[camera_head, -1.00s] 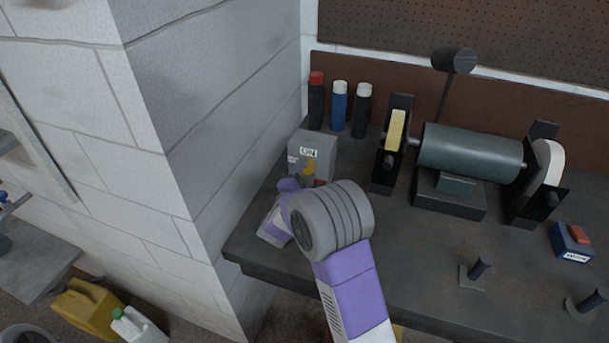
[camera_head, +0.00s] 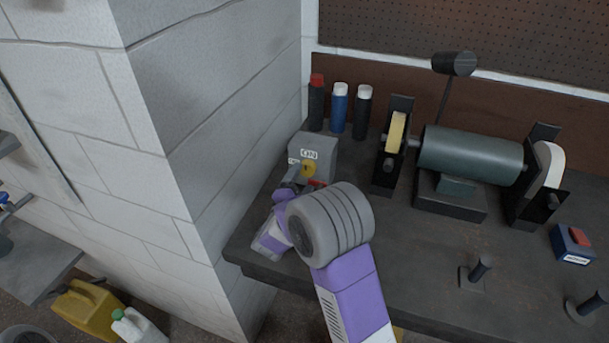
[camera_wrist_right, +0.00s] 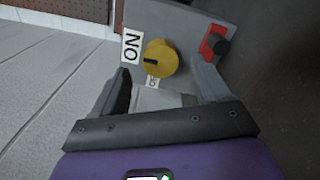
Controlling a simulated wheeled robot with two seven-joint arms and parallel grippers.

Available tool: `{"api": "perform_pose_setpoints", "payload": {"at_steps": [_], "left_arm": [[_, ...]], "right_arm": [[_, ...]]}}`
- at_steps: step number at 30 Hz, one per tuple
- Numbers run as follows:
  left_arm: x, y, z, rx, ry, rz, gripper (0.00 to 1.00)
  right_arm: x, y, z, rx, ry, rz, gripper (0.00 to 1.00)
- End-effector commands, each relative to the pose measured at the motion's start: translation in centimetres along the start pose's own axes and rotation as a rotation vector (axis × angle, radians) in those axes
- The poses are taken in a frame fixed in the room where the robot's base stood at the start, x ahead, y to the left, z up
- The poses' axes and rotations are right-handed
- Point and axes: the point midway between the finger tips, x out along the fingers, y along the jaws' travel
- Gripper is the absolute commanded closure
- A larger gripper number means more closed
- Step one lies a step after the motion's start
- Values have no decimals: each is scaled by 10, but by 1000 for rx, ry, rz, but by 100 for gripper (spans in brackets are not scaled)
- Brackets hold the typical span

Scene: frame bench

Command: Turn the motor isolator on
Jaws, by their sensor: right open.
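The motor isolator (camera_head: 325,150) is a grey box on the bench, with an ON label on top of its face and a smaller label at the left. Its yellow knob (camera_head: 308,168) also shows in the right wrist view (camera_wrist_right: 161,57). There, a dark mark on the knob lies toward the side with the ON label (camera_wrist_right: 132,47). A red part with a black knob (camera_wrist_right: 214,42) is on the same face. My right gripper (camera_wrist_right: 162,84) is open and empty, its fingers just short of the yellow knob. In the head view the right gripper (camera_head: 292,183) is partly hidden by my wrist.
Several bottles (camera_head: 340,108) stand behind the isolator. A bench grinder (camera_head: 470,153) is to the right, with a blue box with a red top (camera_head: 572,244) farther right. A block wall (camera_head: 210,120) rises close on the left.

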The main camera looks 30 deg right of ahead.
Motion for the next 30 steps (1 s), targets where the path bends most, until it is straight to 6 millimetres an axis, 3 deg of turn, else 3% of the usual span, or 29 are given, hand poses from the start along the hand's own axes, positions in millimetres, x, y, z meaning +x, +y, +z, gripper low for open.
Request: {"api": "perform_pose_setpoints", "payload": {"at_steps": [3, 9, 25, 30], "left_arm": [[-2, 1, 0, 0, 0, 0, 100], [-3, 1, 0, 0, 0, 0, 100], [-3, 1, 0, 0, 0, 0, 100], [-19, 7, 1, 0, 0, 0, 100]], "right_arm": [[-21, 1, 0, 0, 4, 0, 25], [-42, 1, 0, 1, 1, 0, 25], [-44, 0, 0, 1, 0, 0, 25], [-44, 16, 8, 1, 0, 0, 25]]}}
